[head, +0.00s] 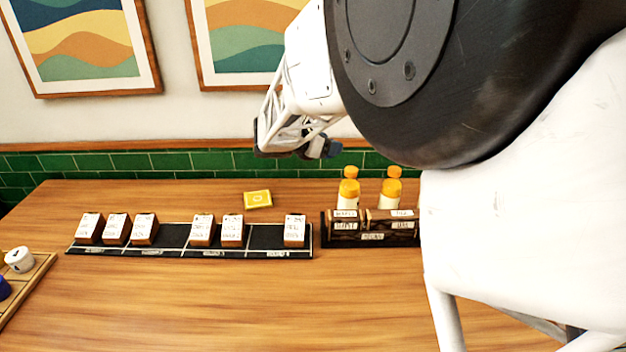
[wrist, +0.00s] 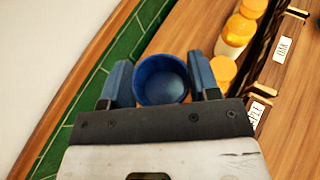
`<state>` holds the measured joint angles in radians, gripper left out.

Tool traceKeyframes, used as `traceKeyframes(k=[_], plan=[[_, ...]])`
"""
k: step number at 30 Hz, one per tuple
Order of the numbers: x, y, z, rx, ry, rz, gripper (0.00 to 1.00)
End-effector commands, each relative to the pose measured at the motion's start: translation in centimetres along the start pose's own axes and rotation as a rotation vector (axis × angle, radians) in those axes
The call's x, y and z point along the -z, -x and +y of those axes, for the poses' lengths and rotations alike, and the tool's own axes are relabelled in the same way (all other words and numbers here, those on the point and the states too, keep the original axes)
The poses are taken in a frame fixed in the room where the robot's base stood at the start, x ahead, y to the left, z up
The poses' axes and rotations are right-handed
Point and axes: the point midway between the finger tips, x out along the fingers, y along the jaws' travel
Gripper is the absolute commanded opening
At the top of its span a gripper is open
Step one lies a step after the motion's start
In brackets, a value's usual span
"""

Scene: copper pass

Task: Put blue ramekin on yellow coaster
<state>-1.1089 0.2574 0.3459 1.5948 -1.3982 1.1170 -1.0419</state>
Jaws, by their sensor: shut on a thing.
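My gripper (wrist: 162,85) is shut on the blue ramekin (wrist: 162,92), which sits between its two blue fingers in the wrist view. The ramekin's open top faces the wrist camera and it looks empty. In the head view my gripper (head: 322,148) is up near the back wall, above the table's back edge; the ramekin is too small and dark to make out surely there. The yellow coaster (head: 258,199), a small square with a pale mark, lies flat and bare on the table, left of and below my gripper in the picture.
A black strip (head: 175,236) with several small labelled blocks lies in front of the coaster. Bottles with orange caps (head: 349,188) stand by a dark labelled rack (head: 371,239) to the right. A wooden tray (head: 38,268) holds a white cup (head: 19,259) at left. The front table is clear.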

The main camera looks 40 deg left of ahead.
Motion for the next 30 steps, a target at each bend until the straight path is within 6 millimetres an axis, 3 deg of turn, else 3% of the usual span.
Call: traceKeyframes(k=[1,6,15,21,30], plan=[[0.8,1.0,1.8,-0.019,0.009,0.000,0.32],[4.0,4.0,6.7,-0.065,0.030,0.001,0.32],[10.3,9.1,12.8,-0.125,0.053,0.000,0.32],[12.7,11.1,14.8,-0.148,0.062,0.000,0.32],[13.3,11.6,15.3,-0.154,0.064,0.000,0.32]])
